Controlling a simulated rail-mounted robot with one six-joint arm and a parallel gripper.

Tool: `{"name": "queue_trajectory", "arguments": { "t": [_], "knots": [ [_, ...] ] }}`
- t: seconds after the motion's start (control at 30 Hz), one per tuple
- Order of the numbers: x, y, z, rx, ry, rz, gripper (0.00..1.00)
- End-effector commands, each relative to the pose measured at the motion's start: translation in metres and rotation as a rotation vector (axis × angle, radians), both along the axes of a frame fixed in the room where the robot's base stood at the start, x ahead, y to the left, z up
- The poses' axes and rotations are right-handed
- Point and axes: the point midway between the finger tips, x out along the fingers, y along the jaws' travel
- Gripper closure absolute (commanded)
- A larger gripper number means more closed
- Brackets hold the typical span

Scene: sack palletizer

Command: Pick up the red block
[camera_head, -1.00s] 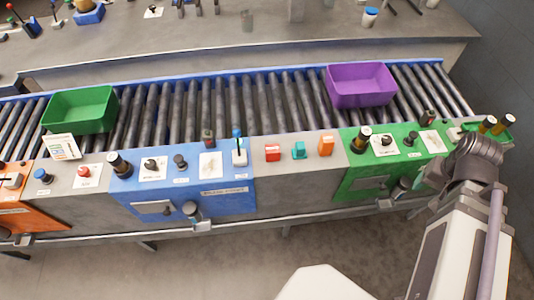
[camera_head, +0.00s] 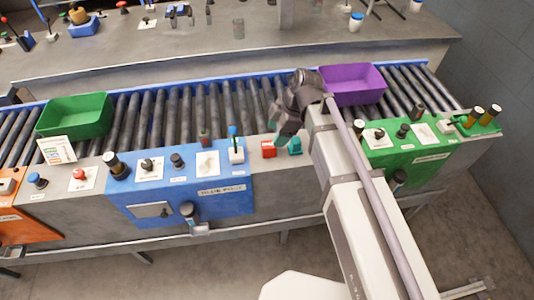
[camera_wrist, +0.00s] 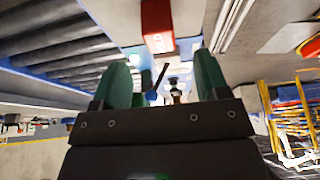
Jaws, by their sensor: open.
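The red block (camera_head: 268,149) sits on the grey counter section right of the blue panel. A teal block (camera_head: 295,146) stands just to its right. My gripper (camera_head: 279,123) is above and behind the red block in the head view, close to it but apart. In the wrist view my gripper (camera_wrist: 162,64) shows two green fingers spread wide with nothing held between them. The red block shows there too (camera_wrist: 158,40), beyond the fingertips near the top edge. The orange block is hidden behind my arm in the head view.
A roller conveyor (camera_head: 172,115) runs behind the counter, bearing a green bin (camera_head: 75,116) and a purple bin (camera_head: 352,86). The blue panel (camera_head: 180,200) has knobs and an upright blue-tipped lever (camera_head: 235,147) left of the red block. A green panel (camera_head: 410,150) stands at right.

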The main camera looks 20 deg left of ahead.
Motion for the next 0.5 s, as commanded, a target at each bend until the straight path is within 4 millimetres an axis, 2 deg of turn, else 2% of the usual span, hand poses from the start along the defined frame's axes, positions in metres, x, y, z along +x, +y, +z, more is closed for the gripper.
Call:
{"name": "queue_trajectory", "arguments": {
  "t": [0.03,0.1,0.27,0.5],
  "knots": [
    [-0.002,0.004,-0.022,0.0,0.0,0.0,0.32],
    [-0.003,0.008,-0.029,0.0,0.0,0.001,0.32],
    [-0.005,0.01,-0.029,-0.001,0.0,-0.001,0.32],
    [-0.012,0.025,-0.072,-0.001,0.0,0.0,0.32]
  ]
}}
